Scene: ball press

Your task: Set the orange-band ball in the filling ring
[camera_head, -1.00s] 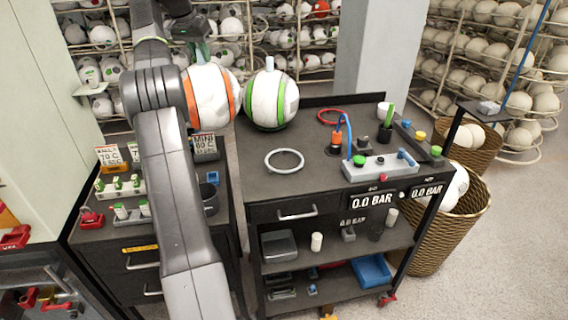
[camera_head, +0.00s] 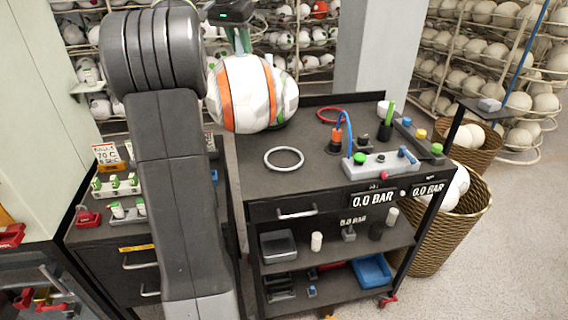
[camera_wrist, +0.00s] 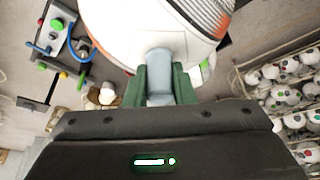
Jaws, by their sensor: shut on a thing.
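The orange-band ball (camera_head: 248,92) is white with orange stripes and hangs over the cart's back left. It fills the top of the wrist view (camera_wrist: 150,22). My gripper (camera_wrist: 160,85) is shut on the pale grey stem of this ball, with a green finger on each side. In the head view my gripper (camera_head: 242,40) is above the ball. A pale grey ring (camera_head: 284,158) lies empty on the dark cart top, to the right of and nearer than the ball. A red ring (camera_head: 331,115) lies farther back. Which one is the filling ring is not labelled.
A green-band ball (camera_head: 291,97) stands behind the held ball, mostly hidden. A control block (camera_head: 380,163) with buttons, a blue hose and an orange fitting (camera_head: 336,139) stand right of the grey ring. My arm covers much of the left cabinet.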

